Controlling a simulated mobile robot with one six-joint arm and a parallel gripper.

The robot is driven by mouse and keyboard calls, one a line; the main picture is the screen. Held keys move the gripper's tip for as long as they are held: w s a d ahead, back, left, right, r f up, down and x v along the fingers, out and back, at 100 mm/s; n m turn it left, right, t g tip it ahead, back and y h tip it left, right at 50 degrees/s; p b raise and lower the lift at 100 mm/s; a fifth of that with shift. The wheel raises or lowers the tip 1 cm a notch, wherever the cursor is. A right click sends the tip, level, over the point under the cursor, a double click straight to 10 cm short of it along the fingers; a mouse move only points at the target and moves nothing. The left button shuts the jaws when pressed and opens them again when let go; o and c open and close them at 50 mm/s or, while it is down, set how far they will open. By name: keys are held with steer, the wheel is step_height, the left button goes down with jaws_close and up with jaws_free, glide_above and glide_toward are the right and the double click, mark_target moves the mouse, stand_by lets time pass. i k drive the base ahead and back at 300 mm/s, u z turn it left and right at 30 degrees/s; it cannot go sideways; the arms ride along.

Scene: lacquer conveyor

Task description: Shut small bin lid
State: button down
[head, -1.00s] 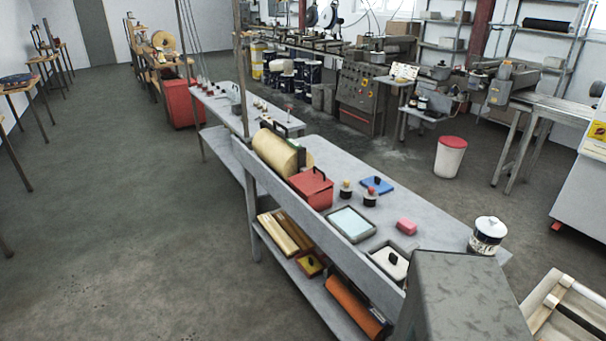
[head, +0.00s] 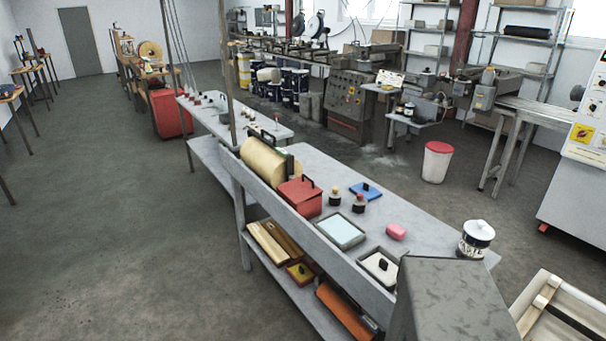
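My gripper is not in view. A larger white bin (head: 436,165) stands on the floor behind the bench, with a red top (head: 439,147) that looks closed. I cannot tell for certain which of these is the small bin.
The grey bench (head: 340,183) holds a red box (head: 300,198), a yellow roll (head: 265,163), trays, small bottles and a pink block (head: 396,231). A grey block-like object (head: 452,305) stands in front. Floor at left is clear.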

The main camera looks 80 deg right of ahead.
mark_target(298, 189)
steer(key=u, duration=0.2)
steer(key=k, duration=0.55)
steer(key=z, duration=1.25)
steer(key=i, duration=0.6)
steer(key=u, duration=0.55)
